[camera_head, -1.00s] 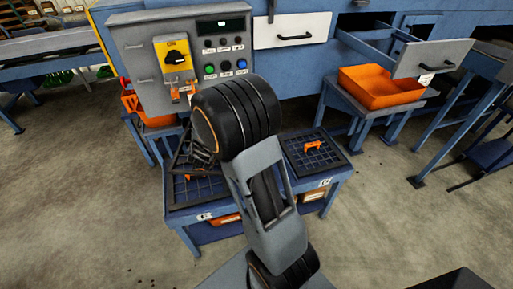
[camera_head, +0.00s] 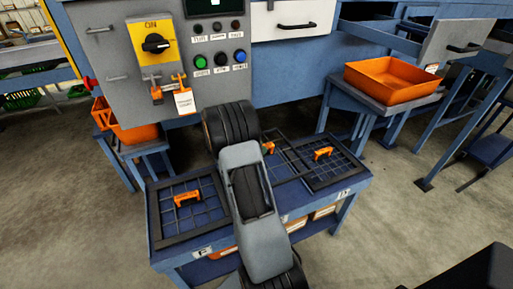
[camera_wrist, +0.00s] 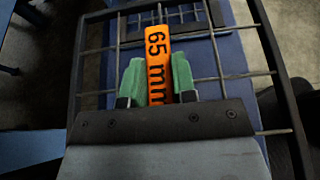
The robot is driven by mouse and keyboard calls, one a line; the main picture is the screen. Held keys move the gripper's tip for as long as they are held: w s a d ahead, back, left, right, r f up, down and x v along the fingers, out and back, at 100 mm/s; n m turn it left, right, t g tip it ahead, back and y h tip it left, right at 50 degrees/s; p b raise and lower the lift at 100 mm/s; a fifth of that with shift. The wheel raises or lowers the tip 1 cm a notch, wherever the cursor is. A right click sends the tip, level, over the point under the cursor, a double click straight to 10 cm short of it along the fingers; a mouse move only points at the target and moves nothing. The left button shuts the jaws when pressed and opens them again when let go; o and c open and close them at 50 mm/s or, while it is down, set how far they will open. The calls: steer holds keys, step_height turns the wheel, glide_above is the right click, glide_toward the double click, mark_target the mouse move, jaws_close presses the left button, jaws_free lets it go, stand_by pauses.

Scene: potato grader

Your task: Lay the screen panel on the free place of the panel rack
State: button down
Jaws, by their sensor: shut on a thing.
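My gripper (camera_wrist: 158,82) is shut on the orange handle of the screen panel (camera_wrist: 222,78), a dark frame with a wire grid. The handle reads "65 mm" and stands between the green finger pads. In the head view the panel's orange handle (camera_head: 268,148) shows just right of my arm, which hides much of the panel. The panel is over the middle of the blue panel rack (camera_head: 310,208), between two other panels. I cannot tell whether it touches the rack.
A left panel (camera_head: 163,222) and a right panel (camera_head: 350,165), each with an orange handle, lie on the rack. The grey control box (camera_head: 110,50) with a yellow switch (camera_head: 153,42) stands behind. An orange tray (camera_head: 385,92) sits on a stand at right.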

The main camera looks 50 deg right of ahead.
steer(key=shift+s+d+f+b, duration=0.1)
steer(key=shift+d+f+b, duration=0.05)
steer(key=shift+f+b, duration=0.35)
steer(key=shift+s+d+f+b, duration=0.1)
steer(key=shift+f+b, duration=0.3)
steer(key=shift+f, duration=0.2)
step_height(320, 180, down, 10)
steer(key=b, duration=0.7)
steer(key=shift+f, duration=0.1)
steer(key=shift+f+b, duration=0.6)
steer(key=c, duration=0.8)
jaws_free()
steer(key=shift+a, duration=0.1)
steer(key=shift+c, duration=0.2)
steer(key=p+v, duration=0.2)
steer(key=v, duration=1.1)
steer(key=shift+w+a+r, duration=0.2)
steer(key=shift+w+a, duration=0.05)
steer(key=shift+a, duration=0.05)
